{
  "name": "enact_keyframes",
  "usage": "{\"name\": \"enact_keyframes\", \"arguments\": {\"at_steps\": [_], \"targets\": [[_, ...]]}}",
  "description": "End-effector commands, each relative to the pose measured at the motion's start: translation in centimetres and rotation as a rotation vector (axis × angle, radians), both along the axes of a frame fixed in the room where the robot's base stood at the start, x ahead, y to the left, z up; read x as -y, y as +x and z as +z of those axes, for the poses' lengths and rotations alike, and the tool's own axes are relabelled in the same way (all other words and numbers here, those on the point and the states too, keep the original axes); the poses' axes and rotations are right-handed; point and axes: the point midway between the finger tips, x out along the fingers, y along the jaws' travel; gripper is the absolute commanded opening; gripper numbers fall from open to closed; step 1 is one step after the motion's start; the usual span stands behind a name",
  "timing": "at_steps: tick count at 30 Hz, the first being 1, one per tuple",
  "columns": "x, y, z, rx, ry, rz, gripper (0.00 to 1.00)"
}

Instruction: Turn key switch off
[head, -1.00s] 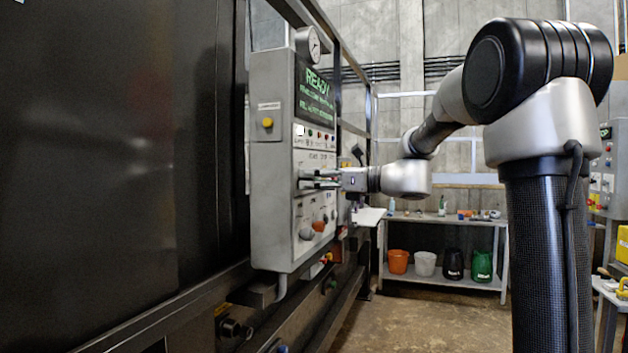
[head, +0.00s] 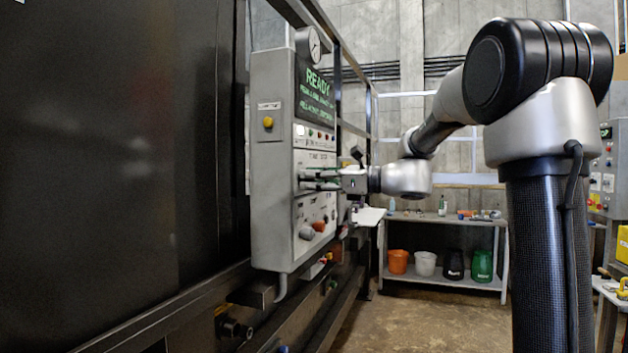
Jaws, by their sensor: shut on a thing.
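The grey control box (head: 272,175) stands at the left of centre, with its panel of switches facing right. My gripper (head: 308,180) is at the middle of this panel, its fingers pointing left and touching or almost touching the panel face. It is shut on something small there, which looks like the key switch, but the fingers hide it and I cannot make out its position. The screen (head: 316,96) above shows green text reading READY.
Several knobs, one of them red (head: 319,225), sit just below my gripper. A yellow button (head: 268,123) is on the box's side. A round gauge (head: 309,45) is on top. A shelf bench (head: 440,267) with buckets stands behind. The floor between is clear.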

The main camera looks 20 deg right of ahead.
Motion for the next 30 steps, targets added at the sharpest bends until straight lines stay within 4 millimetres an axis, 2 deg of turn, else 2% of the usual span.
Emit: {"name": "enact_keyframes", "arguments": {"at_steps": [18, 30], "targets": [[0.08, 0.07, 0.0, 0.454, -0.331, 0.0, 0.05], [0.1, 0.09, 0.0, 0.663, -0.483, 0.001, 0.05]]}}
